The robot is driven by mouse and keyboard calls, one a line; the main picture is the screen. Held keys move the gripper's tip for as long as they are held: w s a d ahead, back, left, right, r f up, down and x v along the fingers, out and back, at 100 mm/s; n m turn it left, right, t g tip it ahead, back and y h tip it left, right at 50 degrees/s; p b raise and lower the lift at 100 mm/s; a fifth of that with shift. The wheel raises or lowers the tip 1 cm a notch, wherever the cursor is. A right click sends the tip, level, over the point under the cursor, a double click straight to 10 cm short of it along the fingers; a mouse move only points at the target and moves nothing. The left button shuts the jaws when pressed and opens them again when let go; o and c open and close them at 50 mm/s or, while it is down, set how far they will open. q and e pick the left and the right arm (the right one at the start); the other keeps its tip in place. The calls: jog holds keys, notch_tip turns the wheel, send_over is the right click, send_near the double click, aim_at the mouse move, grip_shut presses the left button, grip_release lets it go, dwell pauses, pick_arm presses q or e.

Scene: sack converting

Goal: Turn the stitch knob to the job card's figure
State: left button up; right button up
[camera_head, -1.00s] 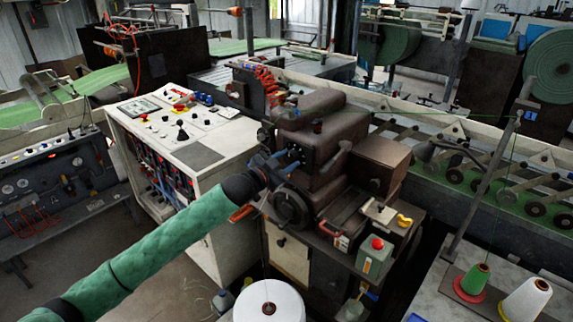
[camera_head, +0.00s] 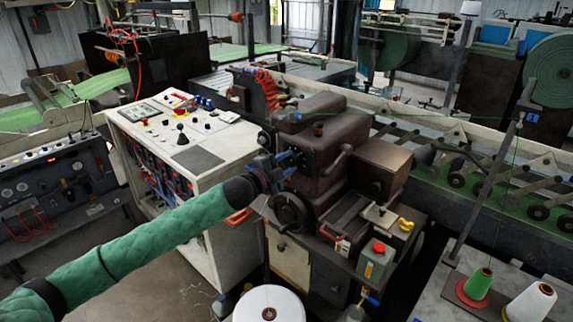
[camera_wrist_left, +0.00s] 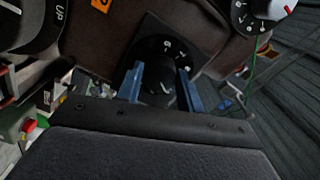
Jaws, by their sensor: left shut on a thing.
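The stitch knob (camera_wrist_left: 155,72) is a round black dial with white marks on a dark square plate, in the left wrist view. My left gripper (camera_wrist_left: 161,84) has one blue finger on each side of the knob and is shut on it. The figures around the dial are too small and partly covered to read surely. In the head view my left gripper (camera_head: 287,166) is against the front of the brown sewing head (camera_head: 325,145), and hides the knob there. I cannot make out a job card's figure. My right gripper is out of view.
A handwheel (camera_head: 289,212) sits just below my gripper. A white control cabinet (camera_head: 215,165) stands to the left. A green can with a red cap (camera_head: 375,262) and a large white thread cone (camera_head: 270,305) are lower down. Another dial (camera_wrist_left: 262,12) is at top right in the wrist view.

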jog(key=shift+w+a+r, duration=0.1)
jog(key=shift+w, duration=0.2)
pick_arm(q)
jog(key=o, duration=1)
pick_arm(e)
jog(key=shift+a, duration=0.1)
pick_arm(q)
jog(key=shift+s+a+f, duration=0.1)
jog(key=shift+s, duration=0.05)
jog(key=shift+s+a+b, duration=0.25)
jog(key=shift+b, duration=0.05)
jog(key=b+v, duration=0.2)
jog(key=v, duration=0.4)
jog(key=shift+s+a+b, duration=0.2)
jog(key=shift+s+b, duration=0.1)
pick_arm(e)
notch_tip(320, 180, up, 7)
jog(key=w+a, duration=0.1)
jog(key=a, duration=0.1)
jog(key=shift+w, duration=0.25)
